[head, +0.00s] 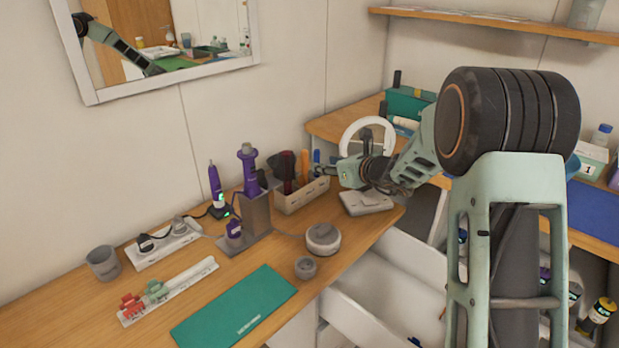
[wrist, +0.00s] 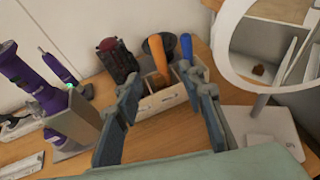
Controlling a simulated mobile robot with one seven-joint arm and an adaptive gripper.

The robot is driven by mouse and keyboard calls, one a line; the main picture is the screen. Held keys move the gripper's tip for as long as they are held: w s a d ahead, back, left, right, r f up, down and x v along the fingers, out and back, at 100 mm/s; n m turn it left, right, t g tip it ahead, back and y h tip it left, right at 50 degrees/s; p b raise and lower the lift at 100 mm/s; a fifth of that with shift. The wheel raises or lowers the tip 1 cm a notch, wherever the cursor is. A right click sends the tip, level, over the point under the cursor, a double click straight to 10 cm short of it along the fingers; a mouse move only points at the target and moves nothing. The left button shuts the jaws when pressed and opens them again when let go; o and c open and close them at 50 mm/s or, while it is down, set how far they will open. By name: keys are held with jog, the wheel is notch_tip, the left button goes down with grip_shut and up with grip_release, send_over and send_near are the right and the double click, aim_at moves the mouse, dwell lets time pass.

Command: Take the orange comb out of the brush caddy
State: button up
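The orange comb (head: 304,165) stands upright in the brush caddy (head: 301,197), a light box on the wooden counter. My gripper (head: 318,167) is at the caddy's right side in the head view. In the wrist view my gripper (wrist: 160,80) is open and empty, its fingers spread in front of the caddy. I cannot tell whether a finger touches the caddy.
The green mat (head: 235,308) lies at the front.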

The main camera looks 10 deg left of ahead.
aim_at(306, 159)
jog(key=x, duration=0.9)
jog(key=shift+w+a+r+p, duration=0.1)
jog(key=shift+a+r+p, duration=0.1)
jog(key=shift+a+p, duration=0.2)
jog(key=shift+w+a+f, duration=0.3)
jog(key=shift+w+a, duration=0.05)
jog(key=shift+w, duration=0.25)
grip_shut()
jog(key=shift+r, duration=0.15)
